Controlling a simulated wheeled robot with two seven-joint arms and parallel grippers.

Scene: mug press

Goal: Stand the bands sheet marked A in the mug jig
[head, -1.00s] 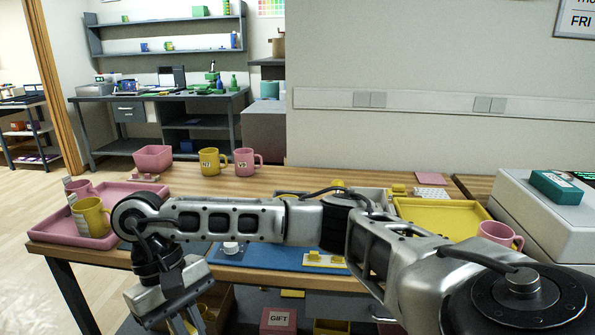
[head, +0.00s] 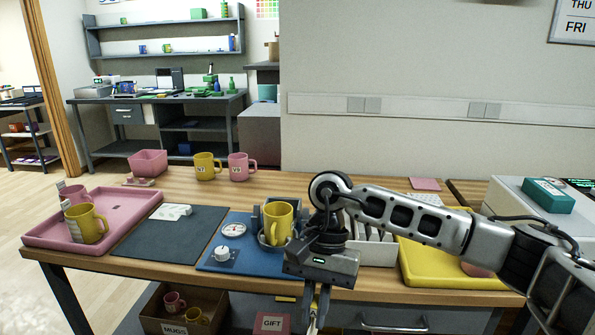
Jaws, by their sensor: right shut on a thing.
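A yellow mug (head: 279,222) stands upright in the mug jig (head: 262,240), which sits on a blue mat with a dial and a knob; my right arm partly hides the jig's right side. My right gripper (head: 317,312) points down in front of the table's front edge, below and to the right of the jig. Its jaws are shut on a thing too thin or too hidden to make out. I cannot pick out the bands sheet marked A. My left gripper is not in view.
A pink tray (head: 125,204) at left holds a pink mug and a yellow mug. A dark mat (head: 165,240) with a small white piece lies between tray and jig. A yellow tray (head: 455,270) is at right.

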